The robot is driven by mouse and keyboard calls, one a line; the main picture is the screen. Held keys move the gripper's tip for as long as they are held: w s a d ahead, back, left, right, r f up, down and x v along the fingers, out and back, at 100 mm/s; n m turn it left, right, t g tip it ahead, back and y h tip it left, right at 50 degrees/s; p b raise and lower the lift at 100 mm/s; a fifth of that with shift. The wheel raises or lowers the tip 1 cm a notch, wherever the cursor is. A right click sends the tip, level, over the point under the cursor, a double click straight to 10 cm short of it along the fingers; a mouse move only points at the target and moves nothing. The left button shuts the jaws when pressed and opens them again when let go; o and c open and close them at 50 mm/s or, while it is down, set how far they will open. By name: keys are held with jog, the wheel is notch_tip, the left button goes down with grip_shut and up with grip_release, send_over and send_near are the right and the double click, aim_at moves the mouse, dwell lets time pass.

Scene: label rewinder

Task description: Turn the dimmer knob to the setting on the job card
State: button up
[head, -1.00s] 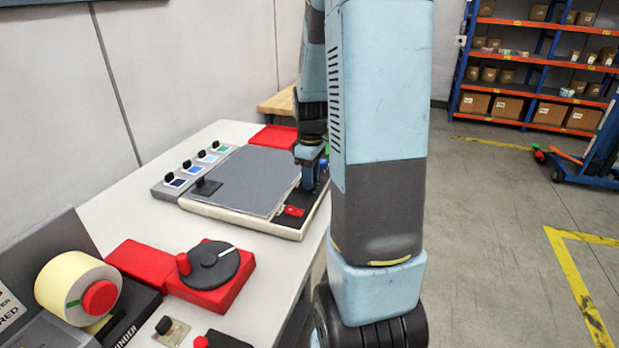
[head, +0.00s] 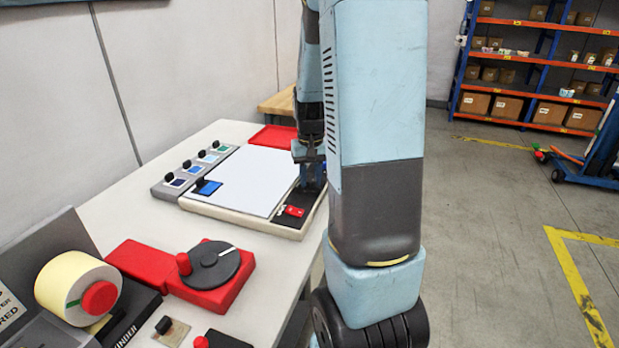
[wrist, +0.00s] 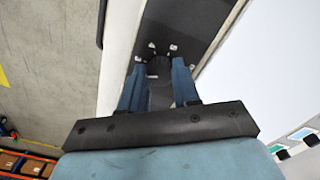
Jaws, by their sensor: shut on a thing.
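The dimmer knob (wrist: 158,67) is a small dark round knob on the black control strip (wrist: 196,20) of the light panel, with several pale marks around it. My gripper (wrist: 157,78) is shut on the knob, one blue finger on each side. The marks are too small to read. In the head view my gripper (head: 311,174) stands over the far end of the strip and hides the knob. The light panel (head: 245,182) glows white. I cannot make out a job card with a setting.
A red switch (head: 294,211) sits at the near end of the strip. A blue swatch (head: 208,187) lies on the panel's left edge beside a grey rack (head: 172,187) of colour swatches. A red dial unit (head: 210,290) and a label roll (head: 66,286) stand nearer. A red tray (head: 274,137) lies behind.

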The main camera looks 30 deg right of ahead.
aim_at(310, 180)
jog(key=m, duration=0.7)
jog(key=shift+s+f, duration=0.1)
jog(key=m, duration=0.6)
jog(key=shift+m, duration=0.4)
jog(key=o, duration=1)
jog(key=shift+o, duration=0.3)
notch_tip(310, 180, up, 14)
jog(key=shift+f, duration=0.1)
dwell(0.4)
